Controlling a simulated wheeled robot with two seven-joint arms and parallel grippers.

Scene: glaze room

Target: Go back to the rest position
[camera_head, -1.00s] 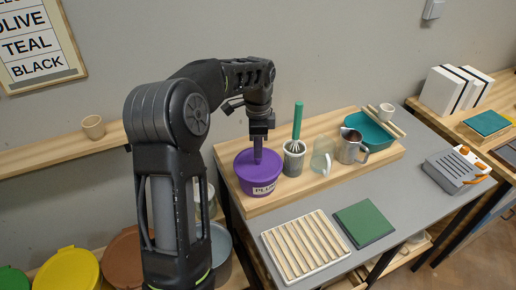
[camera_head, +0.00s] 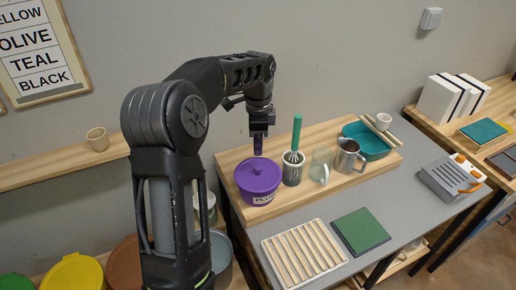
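My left arm comes in from the left and arches over the bench. My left gripper (camera_head: 258,145) points down just above the purple lidded tub (camera_head: 262,187), whose label is partly readable as a plum name. A small gap shows between the fingertips and the lid's knob. The fingers are seen edge-on, so their opening is hidden; nothing is visible hanging from them. My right gripper is not in view.
On the wooden board (camera_head: 228,158) stand a cup with a whisk (camera_head: 293,166), a glass jar (camera_head: 320,166), a metal jug (camera_head: 347,157) and a teal bowl (camera_head: 370,141). A slatted rack (camera_head: 303,252) and green tile (camera_head: 360,231) lie in front. A small cup (camera_head: 97,138) sits on the wall shelf.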

